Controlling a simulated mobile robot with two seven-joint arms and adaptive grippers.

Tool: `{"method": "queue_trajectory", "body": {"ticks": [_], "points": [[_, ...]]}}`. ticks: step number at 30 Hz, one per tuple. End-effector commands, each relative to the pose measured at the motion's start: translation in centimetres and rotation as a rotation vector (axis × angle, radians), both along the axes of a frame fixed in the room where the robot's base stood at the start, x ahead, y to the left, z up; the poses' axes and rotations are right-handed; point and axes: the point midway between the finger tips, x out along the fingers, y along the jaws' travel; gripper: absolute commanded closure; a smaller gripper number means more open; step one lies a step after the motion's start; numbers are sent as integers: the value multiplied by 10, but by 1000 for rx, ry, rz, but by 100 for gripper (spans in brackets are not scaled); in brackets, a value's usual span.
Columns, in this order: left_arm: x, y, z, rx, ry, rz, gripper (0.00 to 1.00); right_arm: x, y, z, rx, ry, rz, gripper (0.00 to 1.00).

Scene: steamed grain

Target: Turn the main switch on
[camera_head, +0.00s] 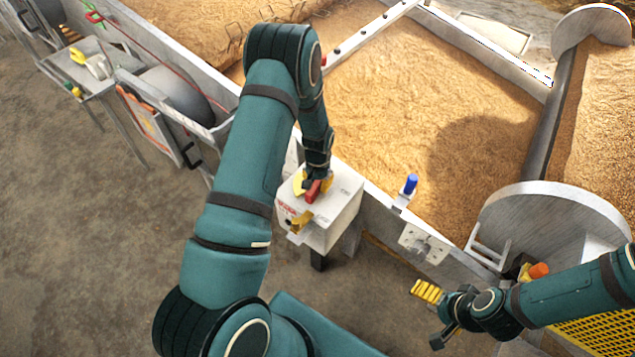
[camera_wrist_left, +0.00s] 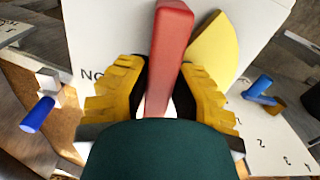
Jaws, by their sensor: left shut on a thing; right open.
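The main switch is a red handle (camera_wrist_left: 168,50) on a white control box (camera_head: 338,205), with a yellow disc (camera_wrist_left: 215,50) behind it. In the head view the red handle (camera_head: 313,191) shows at the fingers of my left gripper (camera_head: 308,186), on top of the box. In the left wrist view my left gripper (camera_wrist_left: 160,95) has its yellow ribbed fingers on both sides of the handle, shut on it. The handle's lower part is hidden by the gripper. My right gripper (camera_head: 432,312) is open and empty, low at the right, away from the box.
A blue knob (camera_head: 410,184) stands on the trough edge right of the box, near a metal plate (camera_head: 425,243). A large grain-filled trough (camera_head: 420,110) lies behind. A side table (camera_head: 88,68) holds small items at the upper left. The floor in front is clear.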

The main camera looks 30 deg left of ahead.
Motion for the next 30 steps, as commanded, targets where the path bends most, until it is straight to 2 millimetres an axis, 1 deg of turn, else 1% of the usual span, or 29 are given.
{"method": "queue_trajectory", "body": {"ticks": [14,30], "points": [[0,-7,-2,0,4,424,100,0,0,-1,0,-1,0,0],[4,-13,-2,1,5,937,100,-1,0,5,0,2,1,0]]}}
